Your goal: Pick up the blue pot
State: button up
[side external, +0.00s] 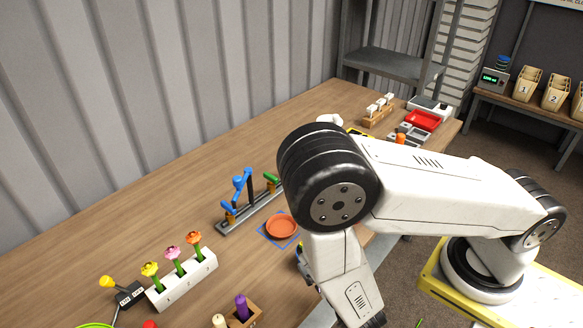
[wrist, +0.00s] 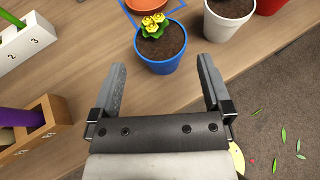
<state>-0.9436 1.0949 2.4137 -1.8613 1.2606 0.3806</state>
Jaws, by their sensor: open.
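The blue pot (wrist: 159,62) stands upright on the wooden table in the wrist view, with dark soil and a yellow flower (wrist: 154,25) in it. My gripper (wrist: 162,67) is open, with its two grey fingers pointing toward the pot. The pot appears ahead of and between the fingertips, with no clear contact and nothing held. In the side external view my arm hides most of the pot and the gripper's fingers.
A white pot (wrist: 228,16) stands close to the right of the blue pot, with a red pot (wrist: 270,5) beyond it. An orange saucer (side external: 282,226) sits inside a blue outlined square. A white numbered block (wrist: 28,42) and a wooden holder (wrist: 35,132) are at left.

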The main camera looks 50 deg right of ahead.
jog(key=shift+x, duration=0.8)
jog(key=shift+x, duration=2.55)
jog(key=c, duration=1)
jog(key=shift+c, duration=0.2)
jog(key=shift+r, duration=4.95)
